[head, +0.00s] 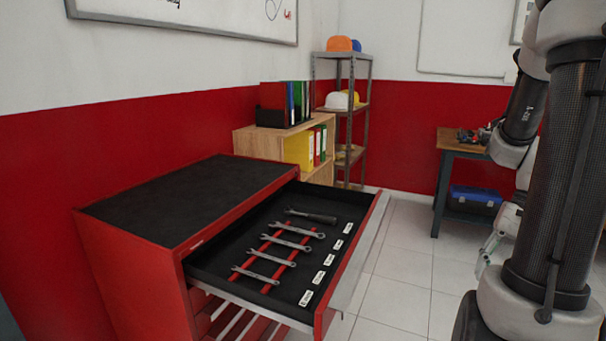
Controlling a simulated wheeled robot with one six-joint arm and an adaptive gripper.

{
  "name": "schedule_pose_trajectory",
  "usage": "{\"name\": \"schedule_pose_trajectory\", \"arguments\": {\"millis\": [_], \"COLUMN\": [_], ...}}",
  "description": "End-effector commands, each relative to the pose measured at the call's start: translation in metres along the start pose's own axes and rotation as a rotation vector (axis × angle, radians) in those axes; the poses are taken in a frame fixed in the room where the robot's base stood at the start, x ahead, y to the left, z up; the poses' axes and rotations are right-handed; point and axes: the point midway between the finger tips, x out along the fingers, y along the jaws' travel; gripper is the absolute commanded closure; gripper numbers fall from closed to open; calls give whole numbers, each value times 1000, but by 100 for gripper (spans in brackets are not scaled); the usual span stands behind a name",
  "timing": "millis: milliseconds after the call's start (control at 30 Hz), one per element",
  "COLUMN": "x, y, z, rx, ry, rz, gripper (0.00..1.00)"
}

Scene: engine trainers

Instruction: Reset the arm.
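My arm fills the right side of the head view, with its dark, ribbed links upright and bent. My gripper (487,254) shows only in part at the arm's left edge, low over the floor, partly hidden behind the arm. I cannot tell whether its fingers are open or shut. It is apart from the red tool cabinet and its open drawer.
A red tool cabinet (190,195) has its top drawer (235,289) pulled out, holding several wrenches (278,256) and a dark-handled tool (311,215). A wooden cabinet (262,143), metal shelf (349,120) and workbench (455,143) stand behind. Tiled floor (405,275) between is clear.

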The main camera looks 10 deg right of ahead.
Motion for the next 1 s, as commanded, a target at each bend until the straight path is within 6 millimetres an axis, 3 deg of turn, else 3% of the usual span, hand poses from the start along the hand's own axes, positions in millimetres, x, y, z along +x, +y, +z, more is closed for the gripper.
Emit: {"name": "schedule_pose_trajectory", "arguments": {"millis": [300, 600, 1000], "x": [-58, -87, -86], "y": [-53, -103, -113], "z": [52, 103, 109], "rx": [-412, -743, -796], "ry": [392, 620, 623], "rz": [214, 172, 164], "gripper": [61, 61, 61]}}
